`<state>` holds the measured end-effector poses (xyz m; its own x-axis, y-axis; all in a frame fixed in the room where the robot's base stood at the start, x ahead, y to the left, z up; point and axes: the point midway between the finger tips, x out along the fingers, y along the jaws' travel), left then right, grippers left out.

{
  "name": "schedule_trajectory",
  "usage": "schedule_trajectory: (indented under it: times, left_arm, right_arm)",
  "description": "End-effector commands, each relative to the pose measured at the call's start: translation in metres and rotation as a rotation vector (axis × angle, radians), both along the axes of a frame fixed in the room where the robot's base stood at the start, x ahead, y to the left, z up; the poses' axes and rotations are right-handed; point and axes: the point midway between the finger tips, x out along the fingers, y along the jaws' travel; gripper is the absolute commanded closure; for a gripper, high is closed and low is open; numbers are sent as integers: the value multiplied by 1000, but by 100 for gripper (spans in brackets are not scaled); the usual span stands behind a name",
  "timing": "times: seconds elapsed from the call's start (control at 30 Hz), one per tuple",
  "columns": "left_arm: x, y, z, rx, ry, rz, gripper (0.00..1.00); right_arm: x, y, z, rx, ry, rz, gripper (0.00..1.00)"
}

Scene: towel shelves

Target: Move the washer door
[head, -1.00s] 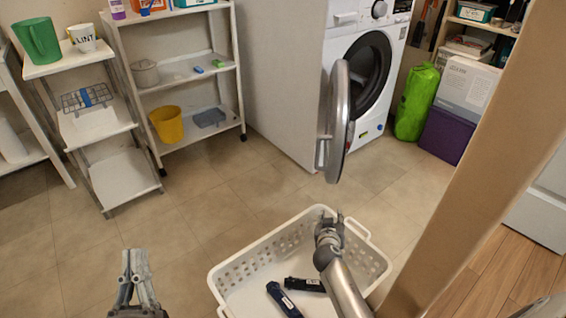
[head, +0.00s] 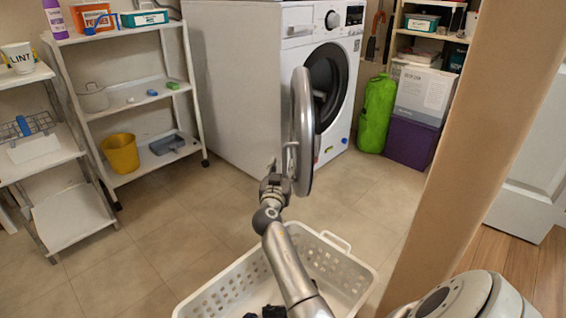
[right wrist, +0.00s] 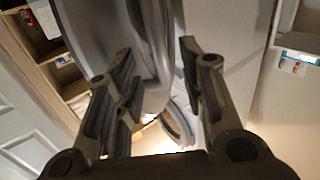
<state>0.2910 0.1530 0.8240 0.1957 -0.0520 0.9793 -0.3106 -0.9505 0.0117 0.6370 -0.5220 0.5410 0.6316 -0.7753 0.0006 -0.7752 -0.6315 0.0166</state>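The white washer (head: 238,90) stands at the back centre with its round door (head: 302,120) swung open towards me, seen nearly edge-on. The drum opening (head: 328,85) is partly hidden behind the door. My right gripper (head: 275,180) is at the lower left edge of the door, close to its handle side. In the right wrist view its fingers (right wrist: 157,50) are spread apart, with the grey curved door rim (right wrist: 155,85) showing between them. I cannot tell whether they touch it. My left gripper is out of view.
A white laundry basket (head: 348,270) with dark items stands on the floor below my right arm. A wooden post (head: 475,130) rises at the right. A green bag (head: 377,112) and a purple box (head: 412,142) stand right of the washer. A white shelf cart (head: 148,100) stands left.

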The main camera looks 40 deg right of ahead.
Motion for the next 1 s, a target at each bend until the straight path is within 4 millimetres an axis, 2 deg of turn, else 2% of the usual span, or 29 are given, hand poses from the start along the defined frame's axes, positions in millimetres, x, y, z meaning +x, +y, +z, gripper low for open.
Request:
schedule_trajectory:
  times: [0.2,0.4,0.8,1.0]
  left_arm:
    - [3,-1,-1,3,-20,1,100]
    - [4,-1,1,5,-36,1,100]
    - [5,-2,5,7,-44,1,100]
    - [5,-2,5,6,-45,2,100]
  right_arm:
    - [23,-28,-1,-1,0,-1,63]
    - [34,-41,-1,-1,1,0,63]
    - [37,-45,0,0,1,0,63]
    - [37,-45,-1,0,1,0,87]
